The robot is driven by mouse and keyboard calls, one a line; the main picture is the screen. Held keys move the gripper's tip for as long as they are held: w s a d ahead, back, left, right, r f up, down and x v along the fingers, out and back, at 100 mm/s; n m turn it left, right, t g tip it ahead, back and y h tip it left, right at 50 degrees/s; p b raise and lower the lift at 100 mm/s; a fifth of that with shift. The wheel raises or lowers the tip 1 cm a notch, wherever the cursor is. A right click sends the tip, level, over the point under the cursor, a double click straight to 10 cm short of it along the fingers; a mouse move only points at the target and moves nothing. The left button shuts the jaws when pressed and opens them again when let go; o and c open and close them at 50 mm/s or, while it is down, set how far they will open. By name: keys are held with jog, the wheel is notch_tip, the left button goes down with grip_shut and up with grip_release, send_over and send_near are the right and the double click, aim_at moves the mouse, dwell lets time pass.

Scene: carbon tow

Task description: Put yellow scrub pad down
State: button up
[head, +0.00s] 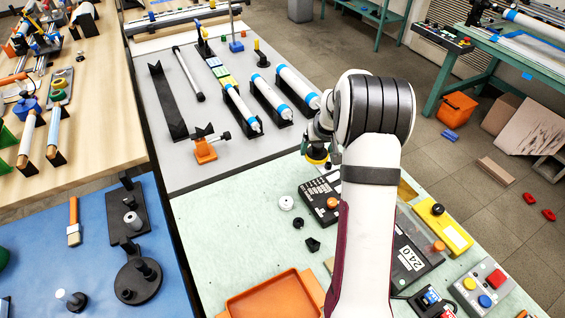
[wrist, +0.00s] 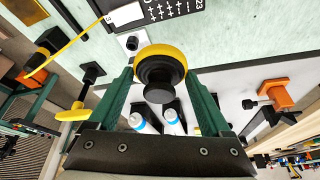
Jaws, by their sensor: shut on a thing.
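The yellow scrub pad (head: 316,157) is a round yellow disc with a black stepped knob. In the head view it hangs under my gripper (head: 318,146), near the seam between the grey table (head: 232,152) and the pale green bench (head: 235,235). In the wrist view the yellow scrub pad (wrist: 160,54) sits between the two green fingers of my gripper (wrist: 163,84), which are shut on it. My arm hides part of the bench behind it. I cannot tell whether the pad touches the surface.
On the green bench, a black meter (head: 322,198), a white disc (head: 286,203) and small black parts lie close by. An orange tray (head: 268,298) is at the front. White-and-blue rolls (head: 271,98) lie on the grey table. Bare green bench lies left of the white disc.

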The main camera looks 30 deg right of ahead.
aim_at(284, 166)
jog(key=w+a+f, duration=0.4)
jog(key=w, duration=0.1)
jog(key=w+a+f, duration=0.2)
jog(key=shift+w, duration=0.3)
jog(key=shift+f, duration=1.85)
jog(key=o, duration=1.2)
jog(key=shift+f, duration=0.1)
jog(key=shift+o, duration=0.2)
